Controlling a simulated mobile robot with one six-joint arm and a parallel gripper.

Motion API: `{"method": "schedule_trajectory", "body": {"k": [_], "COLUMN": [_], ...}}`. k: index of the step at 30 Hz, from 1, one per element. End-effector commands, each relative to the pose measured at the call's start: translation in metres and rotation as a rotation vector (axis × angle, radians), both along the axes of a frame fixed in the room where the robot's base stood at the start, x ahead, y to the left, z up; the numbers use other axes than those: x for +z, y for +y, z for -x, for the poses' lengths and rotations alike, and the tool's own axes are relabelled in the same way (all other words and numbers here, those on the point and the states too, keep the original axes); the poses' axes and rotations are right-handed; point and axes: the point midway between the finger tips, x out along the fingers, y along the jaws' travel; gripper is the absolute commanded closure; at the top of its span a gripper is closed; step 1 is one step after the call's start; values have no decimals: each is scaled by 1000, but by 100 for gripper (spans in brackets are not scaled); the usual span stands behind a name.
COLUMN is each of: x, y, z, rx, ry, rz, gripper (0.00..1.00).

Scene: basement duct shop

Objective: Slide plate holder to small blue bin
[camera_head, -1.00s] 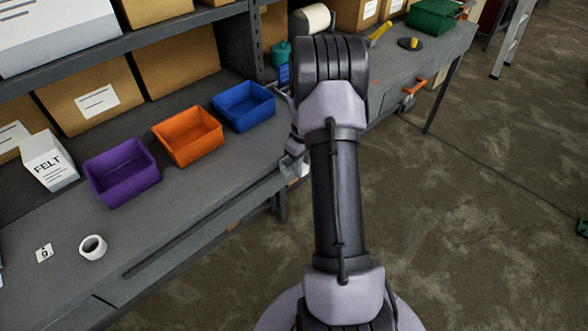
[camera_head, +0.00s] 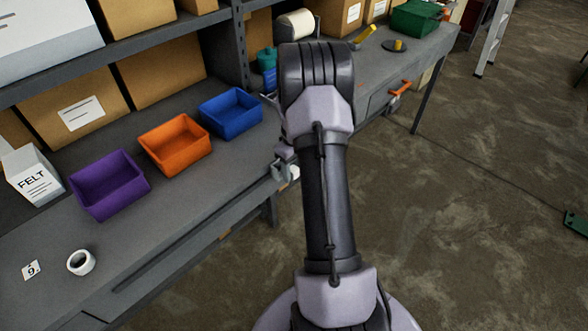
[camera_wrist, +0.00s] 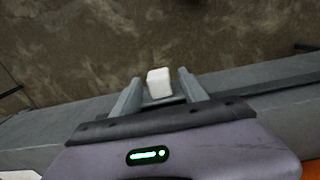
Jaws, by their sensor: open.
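A small white block (camera_wrist: 158,83), which may be the plate holder, sits between the two fingers of my gripper (camera_wrist: 159,76) in the wrist view. The fingers are apart, with a gap visible on the right; I cannot tell whether the left one touches it. In the head view a pale piece (camera_head: 289,172) shows beside my arm at the bench's front edge, and my gripper there is mostly hidden by the arm. The small blue bin (camera_head: 231,113) stands empty on the bench, left of my arm and behind that piece.
An orange bin (camera_head: 175,146) and a purple bin (camera_head: 108,186) stand left of the blue bin on the grey bench (camera_head: 190,205). A white roll (camera_head: 81,262), a number card (camera_head: 32,270) and a FELT box (camera_head: 32,175) are further left. Open floor (camera_head: 480,210) lies right.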

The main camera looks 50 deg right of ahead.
Motion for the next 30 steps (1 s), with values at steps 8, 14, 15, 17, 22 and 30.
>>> {"method": "schedule_trajectory", "body": {"k": [8, 14, 15, 17, 22, 30], "x": [74, 136, 146, 157, 173, 173], "y": [-1, 0, 0, 0, 0, 0], "z": [-1, 0, -1, -1, 0, 0], "rx": [0, 0, 0, 0, 1, 0], "ry": [-4, -3, -4, -3, -1, -1], "rz": [4, 2, 3, 2, 1, 1], "gripper": [49, 49, 49, 49, 49, 49]}}
